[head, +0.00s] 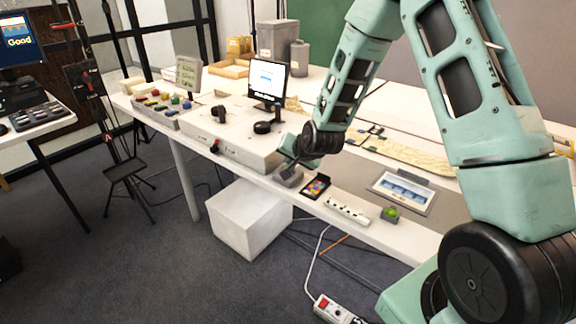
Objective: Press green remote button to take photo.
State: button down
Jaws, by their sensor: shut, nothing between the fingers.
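The green remote button (392,211) sits on a small grey base near the front edge of the white table (345,232), right of a white power strip. My gripper (291,168) is shut and empty. It points down to the left at a small grey block (287,177) near the front edge, well left of the green button. I cannot tell whether its tips touch the block. My wrist partly hides the fingers.
Between gripper and button lie a colour chart (316,186) and the power strip (347,211). A framed picture (402,192) lies behind the button. A small monitor (269,77) stands farther back. A screen reading "Good" (20,42) is at far left.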

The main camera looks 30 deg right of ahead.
jog(key=shift+r, duration=0.3)
jog(key=shift+r+p, duration=1.85)
jog(key=shift+r, duration=0.65)
jog(key=shift+f, duration=0.1)
jog(key=s+a+r+n+g+y+p, duration=0.15)
jog(key=s+a+r+n, duration=0.3)
jog(key=s+a, duration=0.45)
jog(key=s+a+r+n+g+y, duration=0.2)
jog(key=s+a+r+n+g, duration=0.25)
jog(key=a, duration=0.55)
jog(key=s+a+r+n+g+h, duration=0.1)
jog(key=s+n, duration=0.3)
jog(key=s, duration=0.7)
jog(key=s+a+r+n+g+h+p, duration=0.1)
jog(key=s+r+n, duration=0.3)
jog(key=s, duration=0.7)
jog(key=shift+s+a+r+g+p, duration=0.15)
jog(key=shift+s+a+g+p, duration=0.2)
jog(key=shift+g, duration=0.25)
jog(key=shift+h, duration=0.25)
